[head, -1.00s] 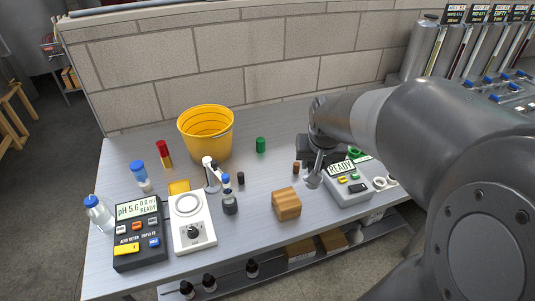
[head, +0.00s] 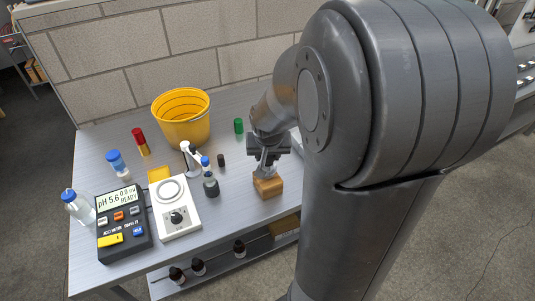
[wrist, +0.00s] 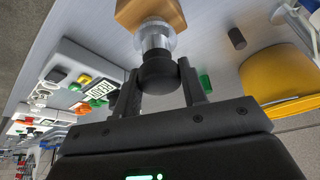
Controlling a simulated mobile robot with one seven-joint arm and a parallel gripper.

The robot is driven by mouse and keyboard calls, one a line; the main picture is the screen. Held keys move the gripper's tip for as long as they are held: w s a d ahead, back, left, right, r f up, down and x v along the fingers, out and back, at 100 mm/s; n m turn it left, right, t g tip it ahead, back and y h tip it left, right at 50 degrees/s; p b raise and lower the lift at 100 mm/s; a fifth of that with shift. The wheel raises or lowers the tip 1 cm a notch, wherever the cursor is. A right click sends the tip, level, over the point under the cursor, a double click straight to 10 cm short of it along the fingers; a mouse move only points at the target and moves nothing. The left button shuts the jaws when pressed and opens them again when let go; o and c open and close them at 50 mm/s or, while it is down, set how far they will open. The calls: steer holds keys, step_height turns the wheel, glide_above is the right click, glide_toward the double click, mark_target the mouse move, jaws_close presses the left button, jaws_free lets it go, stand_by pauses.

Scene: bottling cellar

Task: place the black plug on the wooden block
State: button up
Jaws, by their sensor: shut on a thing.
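The wooden block (head: 268,187) stands near the table's front edge, and it also shows at the top of the wrist view (wrist: 150,12). My gripper (head: 266,158) is directly above it, pointing down. In the wrist view its fingers (wrist: 158,84) are shut on the black plug (wrist: 157,72), which has a rounded black end and a clear, silvery lower part. That lower part meets the block's face in the wrist view; I cannot tell whether it rests on it or hangs just above.
A small dark cylinder (head: 221,160) and a dark blue-capped bottle (head: 210,184) stand left of the block. A green cylinder (head: 238,126) and a yellow bucket (head: 182,117) are farther back. A white stirrer (head: 176,215) and a pH meter (head: 122,222) are at the left.

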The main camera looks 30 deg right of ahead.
steer(key=shift+f, duration=0.2)
steer(key=o, duration=1)
steer(key=shift+o, duration=0.2)
steer(key=shift+r, duration=0.1)
steer(key=shift+r, duration=0.45)
steer(key=v, duration=1.1)
steer(key=s+a+r+n+t+y, duration=0.1)
steer(key=s+a+r+n, duration=0.2)
steer(key=s+a, duration=0.6)
steer(key=s+n, duration=0.1)
steer(key=s, duration=0.3)
steer(key=shift+a+r+t+y, duration=0.15)
steer(key=shift+r+t+y, duration=0.15)
steer(key=shift+r+y, duration=0.1)
